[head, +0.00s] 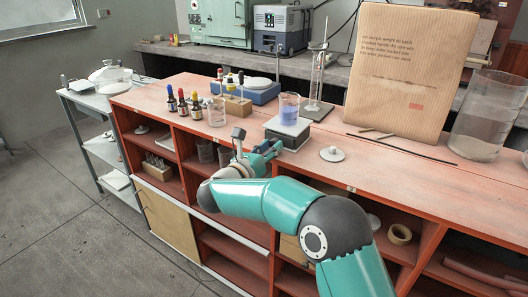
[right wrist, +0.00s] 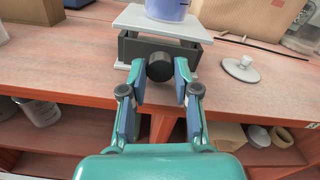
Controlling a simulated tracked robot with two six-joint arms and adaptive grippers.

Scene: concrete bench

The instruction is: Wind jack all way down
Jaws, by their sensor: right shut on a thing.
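The lab jack (head: 290,129) stands near the front edge of the red bench, with a light top plate and a dark frame; the right wrist view shows its plate (right wrist: 185,27) raised above the base. A beaker of blue liquid (head: 288,108) stands upright on the plate; its lower part also shows in the right wrist view (right wrist: 167,8). My right gripper (head: 272,147) reaches the jack's front side. In the right wrist view its fingers (right wrist: 160,78) are shut on the jack's round black knob (right wrist: 159,66), one on each side. My left gripper is not in view.
A round lid with a small knob (head: 332,154) lies right of the jack. An empty beaker (head: 217,112) and dropper bottles (head: 183,106) stand to the left. A cardboard sheet (head: 408,75) and large glass cylinder (head: 488,115) stand to the right. Open shelves lie below.

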